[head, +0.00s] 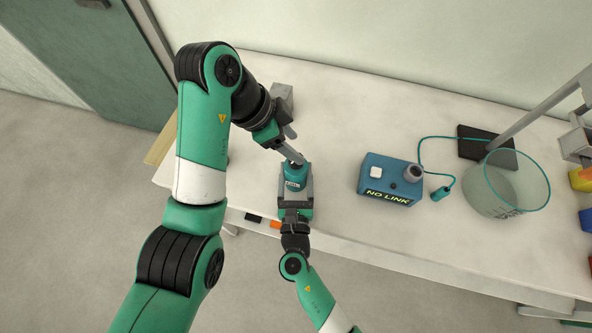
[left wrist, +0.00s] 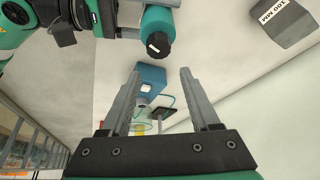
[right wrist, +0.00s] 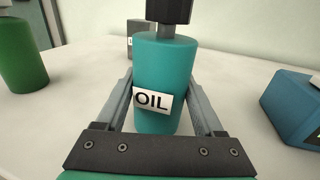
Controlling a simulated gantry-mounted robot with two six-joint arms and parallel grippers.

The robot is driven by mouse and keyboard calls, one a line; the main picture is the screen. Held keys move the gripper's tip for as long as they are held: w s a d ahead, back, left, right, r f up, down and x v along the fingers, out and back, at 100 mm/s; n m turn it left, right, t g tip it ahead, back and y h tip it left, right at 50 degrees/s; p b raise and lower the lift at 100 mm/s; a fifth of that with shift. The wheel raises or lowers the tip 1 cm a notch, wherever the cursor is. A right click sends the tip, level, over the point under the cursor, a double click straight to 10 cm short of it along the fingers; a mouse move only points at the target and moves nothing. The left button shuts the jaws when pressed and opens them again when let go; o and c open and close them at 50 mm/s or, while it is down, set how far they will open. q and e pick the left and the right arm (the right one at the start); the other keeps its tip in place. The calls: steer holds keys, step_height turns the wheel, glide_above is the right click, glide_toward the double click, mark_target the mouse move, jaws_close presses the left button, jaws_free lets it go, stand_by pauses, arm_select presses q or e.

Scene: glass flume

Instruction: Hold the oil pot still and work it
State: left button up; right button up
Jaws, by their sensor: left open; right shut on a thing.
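The oil pot (head: 293,178) is a teal cylinder with a white OIL label, upright near the bench's front edge. The label faces the camera in the right wrist view (right wrist: 160,70), and its dark cap (left wrist: 158,45) shows in the left wrist view. My right gripper (head: 296,192) is shut on the pot's body, one finger on each side. My left gripper (head: 294,146) is open just behind and above the pot's top. Nothing is between its fingers in the left wrist view (left wrist: 160,73), where the pot lies beyond the tips. Its arm hides part of the bench.
A blue box (head: 388,178) reading NO LINK stands right, cabled toward a glass jar (head: 508,185) and a black pad (head: 478,148). A grey block (head: 283,98) stands behind my left gripper. A green cylinder (right wrist: 22,60) is left of the pot. Bench between pot and box is clear.

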mark_target(296, 174)
arm_select(q)
step_height(296, 174, down, 7)
steer(key=shift+r, duration=0.2)
stand_by(0.4)
steer(key=c, duration=0.8)
steer(key=n+t, duration=0.1)
steer(key=n, duration=0.1)
steer(key=n+t+y, duration=0.1)
steer(key=n, duration=0.2)
steer(key=shift+s, duration=0.15)
steer(key=o, duration=0.8)
